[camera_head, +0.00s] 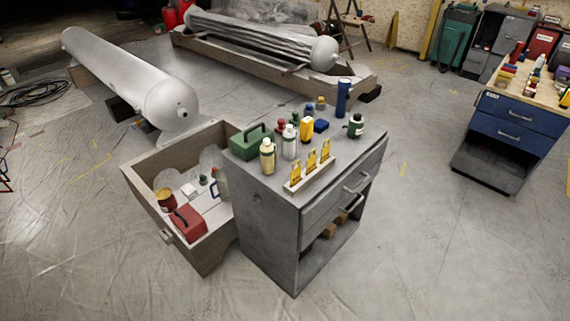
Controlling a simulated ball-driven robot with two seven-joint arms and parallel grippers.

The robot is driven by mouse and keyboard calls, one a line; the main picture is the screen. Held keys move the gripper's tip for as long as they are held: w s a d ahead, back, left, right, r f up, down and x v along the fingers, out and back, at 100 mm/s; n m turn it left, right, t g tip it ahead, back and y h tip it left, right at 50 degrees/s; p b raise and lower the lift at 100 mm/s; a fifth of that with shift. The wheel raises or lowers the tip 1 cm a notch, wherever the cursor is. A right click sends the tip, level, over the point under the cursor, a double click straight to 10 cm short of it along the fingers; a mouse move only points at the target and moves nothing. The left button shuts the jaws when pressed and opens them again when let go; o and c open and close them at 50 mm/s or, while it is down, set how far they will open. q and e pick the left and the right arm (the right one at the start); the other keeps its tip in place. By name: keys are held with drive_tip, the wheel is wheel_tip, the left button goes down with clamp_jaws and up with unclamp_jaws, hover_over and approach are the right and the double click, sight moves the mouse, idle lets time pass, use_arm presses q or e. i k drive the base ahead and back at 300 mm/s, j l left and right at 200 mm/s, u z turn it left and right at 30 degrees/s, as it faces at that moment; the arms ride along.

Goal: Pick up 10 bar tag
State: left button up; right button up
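Several small yellow tags stand upright in a row in a pale holder (309,178) on the front part of a grey cabinet top. They are a left tag (296,172), a middle tag (311,161) and a right tag (325,150). Their markings are too small to read, so I cannot tell which one is the 10 bar tag. Neither of my grippers shows in the head view.
The grey cabinet (268,222) also carries bottles, a green toolbox (250,142) and a blue cylinder (343,98). A wooden crate (200,255) with a red box (187,221) adjoins its left side. A blue cabinet (515,125) stands right. Floor in front is clear.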

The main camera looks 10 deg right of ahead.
sight(311, 165)
drive_tip(key=i+l+u, duration=0.15)
drive_tip(key=l+u, duration=0.5)
drive_tip(key=i+l+u, duration=0.1)
drive_tip(key=l+u, duration=0.2)
drive_tip(key=l, duration=0.15)
